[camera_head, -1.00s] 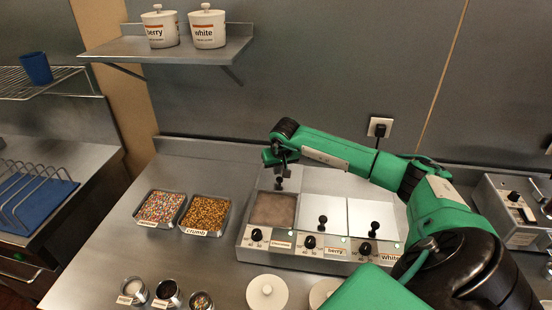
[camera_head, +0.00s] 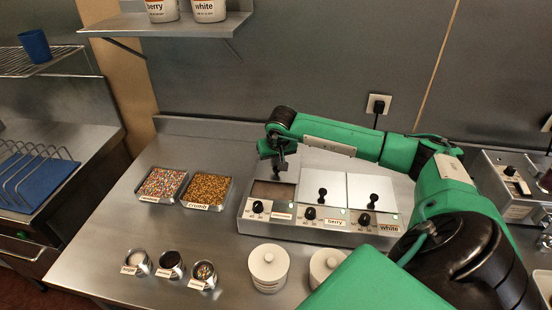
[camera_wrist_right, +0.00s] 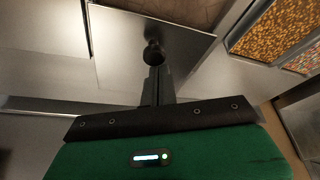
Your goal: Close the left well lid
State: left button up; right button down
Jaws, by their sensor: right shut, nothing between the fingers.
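The three-well warmer (camera_head: 310,236) stands on the counter. Its left well (camera_head: 270,192) shows a brown surface at the front, partly uncovered. The left well lid (camera_wrist_right: 125,55) is a grey metal plate with a dark round knob (camera_wrist_right: 153,50). In the head view my right arm hides much of that lid. My right gripper (camera_head: 279,168) is shut and empty, above the left well at the knob. In the wrist view the fingers (camera_wrist_right: 155,85) are at or very near the knob; contact is unclear. My left gripper is not in view.
The middle lid (camera_head: 322,181) and right lid (camera_head: 368,184) lie flat with upright knobs. Trays of sprinkles (camera_head: 162,184) and crumb (camera_head: 208,189) sit left of the warmer. Small cups (camera_head: 171,264) and a white lidded jar (camera_head: 268,268) stand in front.

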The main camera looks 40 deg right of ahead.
aim_at(270, 180)
jog(key=s+a, duration=0.1)
jog(key=a, duration=0.1)
jog(key=s+a+b, duration=0.1)
jog(key=s+a, duration=0.1)
jog(key=shift+s+a+f, duration=0.15)
jog(key=shift+s, duration=0.1)
pick_arm(q)
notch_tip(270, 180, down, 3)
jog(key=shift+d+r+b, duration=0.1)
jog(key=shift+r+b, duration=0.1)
jog(key=shift+b, duration=0.3)
pick_arm(e)
jog(key=shift+s+a, duration=0.65)
jog(key=shift+a, duration=0.2)
